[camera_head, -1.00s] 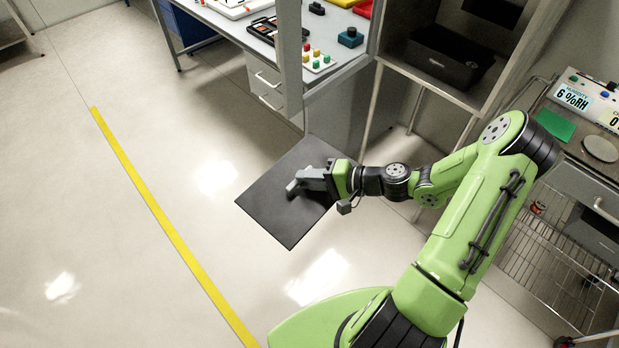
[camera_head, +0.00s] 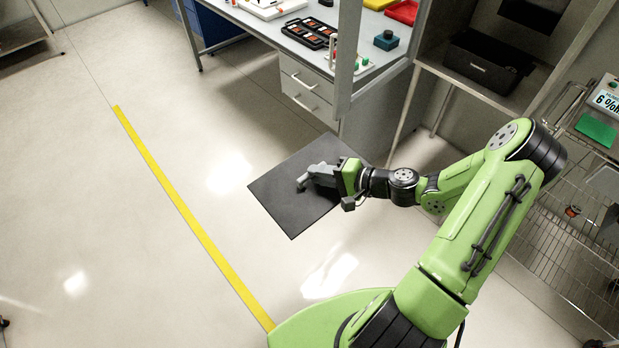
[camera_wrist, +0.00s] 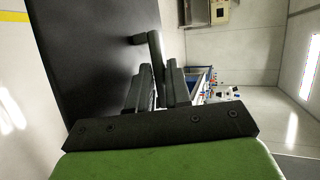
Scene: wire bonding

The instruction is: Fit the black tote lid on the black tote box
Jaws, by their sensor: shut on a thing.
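The black tote lid is a flat dark square panel (camera_head: 292,205) held out over the open floor in the head view. It fills the upper left of the wrist view (camera_wrist: 85,50). My gripper (camera_head: 308,178) is shut on the lid's raised handle (camera_wrist: 154,45), with the fingers on both sides of it. The exact grip contact is partly hidden by the fingers. The black tote box (camera_head: 487,62) sits on a shelf at the upper right of the head view, apart from the lid. Its dark interior shows from above.
A workbench (camera_head: 300,45) with trays and small coloured parts stands at the top, with a grey post (camera_head: 346,60) at its corner. Shelf framing surrounds the tote box. A wire rack (camera_head: 560,235) stands at the right. The floor at the left, with a yellow line (camera_head: 190,220), is clear.

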